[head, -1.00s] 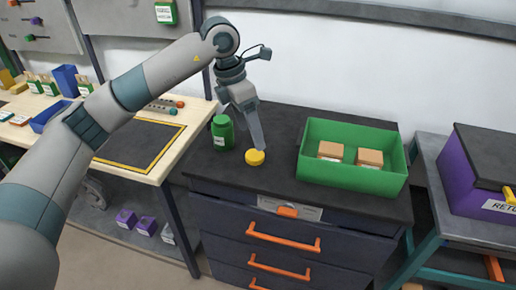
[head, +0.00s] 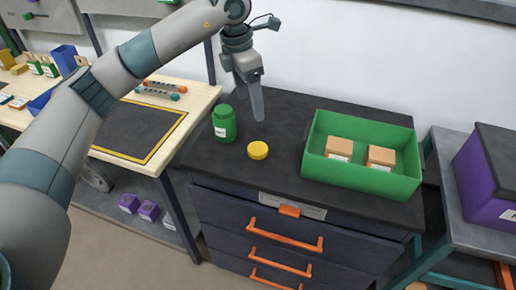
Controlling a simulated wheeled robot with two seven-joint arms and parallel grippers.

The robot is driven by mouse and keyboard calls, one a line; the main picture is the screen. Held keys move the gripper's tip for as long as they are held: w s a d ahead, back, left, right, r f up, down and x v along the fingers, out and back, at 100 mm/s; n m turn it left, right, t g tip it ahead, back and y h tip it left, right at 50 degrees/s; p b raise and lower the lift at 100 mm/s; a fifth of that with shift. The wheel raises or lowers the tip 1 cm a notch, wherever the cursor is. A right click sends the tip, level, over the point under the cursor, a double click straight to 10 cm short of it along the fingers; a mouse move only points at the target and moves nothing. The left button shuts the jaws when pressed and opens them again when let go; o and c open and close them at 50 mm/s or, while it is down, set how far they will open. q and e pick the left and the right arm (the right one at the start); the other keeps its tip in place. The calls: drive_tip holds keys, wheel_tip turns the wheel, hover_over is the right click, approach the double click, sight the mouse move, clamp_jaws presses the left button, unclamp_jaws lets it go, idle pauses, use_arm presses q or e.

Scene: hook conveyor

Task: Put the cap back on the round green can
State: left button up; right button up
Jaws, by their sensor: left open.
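The round green can (head: 224,124) stands upright on the dark top of the drawer cabinet, with a white label on its side. The yellow cap (head: 258,150) lies on the same top, just to the right of the can and nearer to me, apart from it. My left gripper (head: 260,113) points down above the cabinet top, behind the cap and to the right of the can. It is open and nothing shows between its fingers, which overlap from this angle. My right gripper is not in view.
A green bin (head: 360,180) with two brown boxes stands on the right of the cabinet top (head: 284,125). A workbench with a dark mat (head: 135,128) is on the left. A purple box (head: 488,180) sits on a table at far right.

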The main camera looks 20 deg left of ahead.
use_arm(q)
wheel_tip(320, 180, down, 4)
drive_tip(key=p, duration=0.5)
hover_over(258, 148)
drive_tip(key=f, duration=0.6)
drive_tip(key=shift+s+a+f, duration=0.25)
drive_tip(key=shift+s+f, duration=0.1)
drive_tip(key=shift+s, duration=0.05)
drive_tip(key=shift+w+f, duration=0.1)
drive_tip(key=shift+f, duration=0.5)
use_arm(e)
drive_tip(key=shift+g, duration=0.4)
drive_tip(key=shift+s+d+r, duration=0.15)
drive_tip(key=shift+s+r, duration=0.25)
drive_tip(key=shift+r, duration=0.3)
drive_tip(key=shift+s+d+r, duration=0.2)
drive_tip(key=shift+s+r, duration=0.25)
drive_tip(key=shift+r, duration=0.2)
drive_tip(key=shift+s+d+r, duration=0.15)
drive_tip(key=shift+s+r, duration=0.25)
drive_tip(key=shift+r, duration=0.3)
